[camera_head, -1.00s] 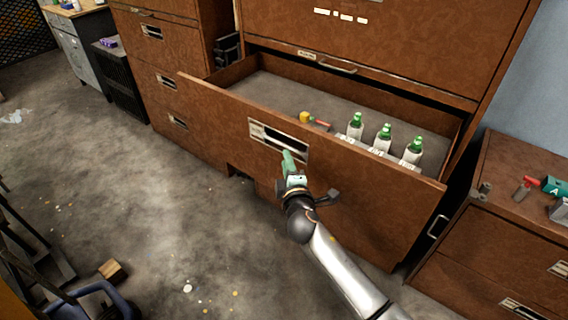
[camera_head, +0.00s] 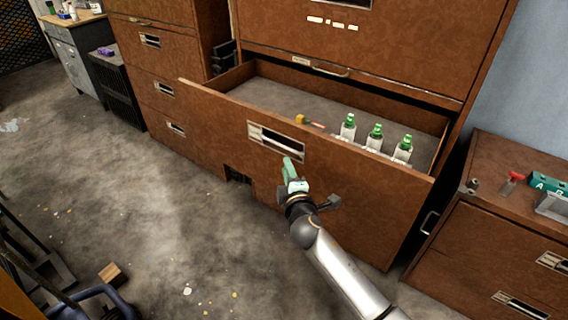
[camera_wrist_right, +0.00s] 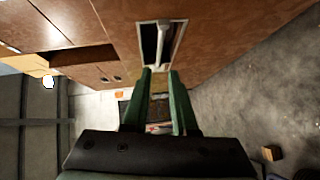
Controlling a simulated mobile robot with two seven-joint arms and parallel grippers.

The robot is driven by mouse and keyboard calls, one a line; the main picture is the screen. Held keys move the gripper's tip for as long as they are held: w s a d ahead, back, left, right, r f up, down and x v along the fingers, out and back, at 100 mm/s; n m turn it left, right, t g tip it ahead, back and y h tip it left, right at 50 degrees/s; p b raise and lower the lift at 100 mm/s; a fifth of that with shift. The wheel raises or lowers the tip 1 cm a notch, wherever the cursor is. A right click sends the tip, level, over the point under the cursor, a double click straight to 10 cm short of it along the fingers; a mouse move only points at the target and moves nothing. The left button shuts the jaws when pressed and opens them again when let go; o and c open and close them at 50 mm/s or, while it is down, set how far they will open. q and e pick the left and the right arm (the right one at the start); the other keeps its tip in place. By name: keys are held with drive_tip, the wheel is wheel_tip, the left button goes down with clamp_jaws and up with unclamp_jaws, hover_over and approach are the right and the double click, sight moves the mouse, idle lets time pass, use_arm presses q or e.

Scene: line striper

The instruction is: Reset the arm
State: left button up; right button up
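My right gripper (camera_head: 287,162) is in front of the open drawer, just below its handle (camera_head: 277,138). In the right wrist view the two green fingers of my gripper (camera_wrist_right: 159,72) are apart with nothing between them. The handle (camera_wrist_right: 162,38) shows just beyond the fingertips, and the fingers look clear of it. The brown drawer (camera_head: 220,107) is pulled out of the tall cabinet. My left gripper is not in view.
Three green-capped bottles (camera_head: 375,138) stand inside the drawer, near a small yellow-and-red item (camera_head: 302,119). A lower brown cabinet (camera_head: 490,235) is at the right. Open concrete floor (camera_head: 130,210) lies to the left, with a wooden block (camera_head: 112,274).

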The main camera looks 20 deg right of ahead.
drive_tip(key=shift+f, duration=0.1)
drive_tip(key=s+f+m+g+y, duration=0.1)
drive_tip(key=s+f+m, duration=0.3)
drive_tip(key=s, duration=0.7)
drive_tip(key=s+f+m+g+y+p, duration=0.1)
drive_tip(key=s+f+m+g, duration=0.2)
drive_tip(key=s+f, duration=0.5)
drive_tip(key=s+f+m+g+y, duration=0.2)
drive_tip(key=s+f+m, duration=0.4)
drive_tip(key=s, duration=0.7)
drive_tip(key=shift+s+a+f+g+p, duration=0.2)
drive_tip(key=shift+s+f+g+p, duration=0.1)
drive_tip(key=shift+g, duration=0.2)
drive_tip(key=shift+d, duration=0.1)
